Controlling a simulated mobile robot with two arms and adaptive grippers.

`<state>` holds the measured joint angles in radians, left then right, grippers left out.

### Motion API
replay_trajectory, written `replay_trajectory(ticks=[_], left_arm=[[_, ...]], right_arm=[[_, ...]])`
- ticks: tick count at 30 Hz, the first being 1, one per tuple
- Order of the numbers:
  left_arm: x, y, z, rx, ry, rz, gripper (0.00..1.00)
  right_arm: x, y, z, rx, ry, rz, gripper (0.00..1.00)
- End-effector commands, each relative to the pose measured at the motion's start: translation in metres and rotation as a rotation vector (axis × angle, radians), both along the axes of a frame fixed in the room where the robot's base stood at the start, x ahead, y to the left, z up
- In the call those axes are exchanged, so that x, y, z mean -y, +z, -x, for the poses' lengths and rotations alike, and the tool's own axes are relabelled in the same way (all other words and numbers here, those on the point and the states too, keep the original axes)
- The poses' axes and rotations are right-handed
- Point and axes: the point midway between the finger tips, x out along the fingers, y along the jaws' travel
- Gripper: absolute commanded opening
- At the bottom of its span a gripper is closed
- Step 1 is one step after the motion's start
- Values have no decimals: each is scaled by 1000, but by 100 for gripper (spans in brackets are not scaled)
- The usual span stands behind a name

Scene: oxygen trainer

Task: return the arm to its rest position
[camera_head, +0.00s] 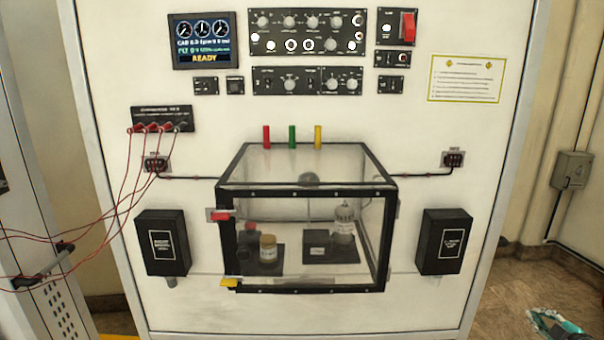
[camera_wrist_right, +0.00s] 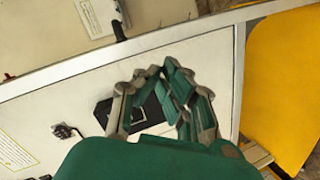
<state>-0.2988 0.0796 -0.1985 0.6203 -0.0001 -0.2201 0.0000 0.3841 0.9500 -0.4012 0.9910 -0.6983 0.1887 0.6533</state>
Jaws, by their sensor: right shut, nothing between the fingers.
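My right gripper (camera_head: 552,318) shows at the lower right corner of the head view, low over the brown floor and clear of the panel. Only its teal and grey end is in the picture. In the right wrist view its fingers (camera_wrist_right: 161,70) come together at the tips with nothing between them. My left gripper is in neither view.
A white trainer panel (camera_head: 420,120) carries a clear box (camera_head: 310,290) with small jars inside. Black boxes (camera_head: 162,243) (camera_head: 447,242) flank it. Red cables (camera_head: 125,185) hang at the left. A yellow surface (camera_wrist_right: 280,80) shows in the wrist view.

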Motion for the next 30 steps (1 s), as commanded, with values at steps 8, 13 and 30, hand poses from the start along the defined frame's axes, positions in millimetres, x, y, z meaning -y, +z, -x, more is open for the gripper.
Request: replay_trajectory(ticks=[8,13,30], left_arm=[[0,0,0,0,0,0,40],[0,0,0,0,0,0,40],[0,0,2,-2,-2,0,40]], right_arm=[[107,-132,139,-255,-307,63,0],[161,-187,245,-428,-477,123,0],[136,-330,508,-875,-746,80,0]])
